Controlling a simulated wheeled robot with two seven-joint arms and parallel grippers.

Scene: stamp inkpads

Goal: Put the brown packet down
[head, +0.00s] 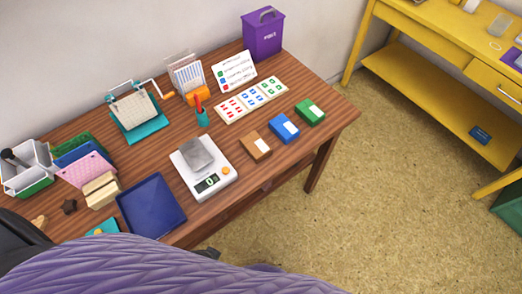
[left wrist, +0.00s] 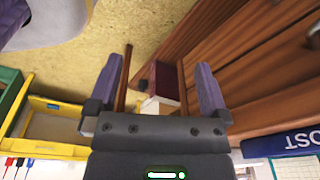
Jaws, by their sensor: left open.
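The brown packet (head: 257,147) with a white label lies on the wooden table (head: 330,112), just right of the white scale (head: 222,183) and apart from it. A blue packet (head: 285,127) and a green packet (head: 310,112) lie in a row beyond it. My left gripper (left wrist: 158,85) shows in the left wrist view with its two fingers spread and nothing held between them. The brown packet cannot be made out in that view. In the head view I cannot make out either gripper's fingertips.
A grey block (head: 197,153) sits on the scale. A dark blue tray (head: 151,206) lies to its left. A teal cup (head: 202,117), stamp cards (head: 251,99) and a purple bin (head: 263,34) stand farther back. Open floor (head: 370,200) separates the table from a yellow desk (head: 430,75).

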